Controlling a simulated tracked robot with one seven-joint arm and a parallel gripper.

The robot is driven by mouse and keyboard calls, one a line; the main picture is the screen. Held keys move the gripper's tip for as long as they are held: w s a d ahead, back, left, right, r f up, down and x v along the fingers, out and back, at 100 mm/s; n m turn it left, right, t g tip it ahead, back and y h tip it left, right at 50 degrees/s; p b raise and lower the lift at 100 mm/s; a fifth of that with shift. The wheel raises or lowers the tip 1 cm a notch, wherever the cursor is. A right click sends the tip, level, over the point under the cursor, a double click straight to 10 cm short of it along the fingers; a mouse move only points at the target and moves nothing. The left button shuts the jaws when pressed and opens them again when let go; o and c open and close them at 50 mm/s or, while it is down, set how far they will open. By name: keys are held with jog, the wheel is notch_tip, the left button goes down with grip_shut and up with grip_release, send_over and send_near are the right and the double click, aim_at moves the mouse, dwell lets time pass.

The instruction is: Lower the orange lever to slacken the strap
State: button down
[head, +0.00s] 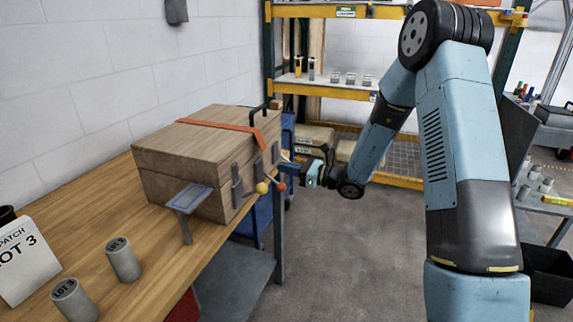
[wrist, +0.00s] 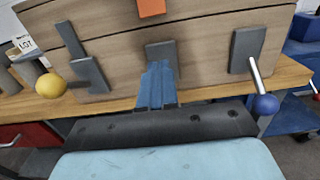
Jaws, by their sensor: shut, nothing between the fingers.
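A wooden box (head: 190,155) stands on the workbench with an orange strap (head: 215,128) over its lid; the strap's end (wrist: 151,8) shows at the top of the wrist view. The orange lever's ball knob (head: 281,187) shows low at the box front, just right of the yellow knob (head: 262,188). In the wrist view the orange knob is hidden, apparently by my gripper. My gripper (head: 287,167) is shut and empty, above the orange knob. Its blue fingers (wrist: 157,78) overlap the middle grey bracket (wrist: 160,50). Contact with the lever cannot be told.
The yellow knob (wrist: 50,85) is left of my fingers and a blue knob (wrist: 266,103) is right. A small plate on a post (head: 188,198) stands before the box. Grey cylinders (head: 123,260) stand on the wooden bench (head: 150,285). The floor right of the bench is open.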

jog(key=v, duration=0.7)
jog(key=shift+d, duration=0.2)
jog(key=shift+s+r, duration=0.1)
jog(key=shift+r, duration=0.05)
dwell(0.4)
jog(key=s+r+n+g+h, duration=0.35)
jog(key=s+r+n, duration=0.2)
jog(key=s, duration=0.25)
jog(key=s+r+n+g+h, duration=0.2)
jog(key=s+r+n+g, duration=0.25)
jog(key=s+n, duration=0.35)
jog(key=s+d+r+n+t+h, duration=0.3)
jog(key=s+d+h, duration=0.3)
jog(key=s+d, duration=0.2)
jog(key=s+d+r+n+t+h, duration=0.4)
jog(key=s+d+r+n+h, duration=0.1)
jog(key=s+d, duration=0.3)
jog(key=shift+s+d+r+h, duration=0.15)
jog(key=shift+d+r+h, duration=0.2)
jog(key=shift+d+r, duration=0.35)
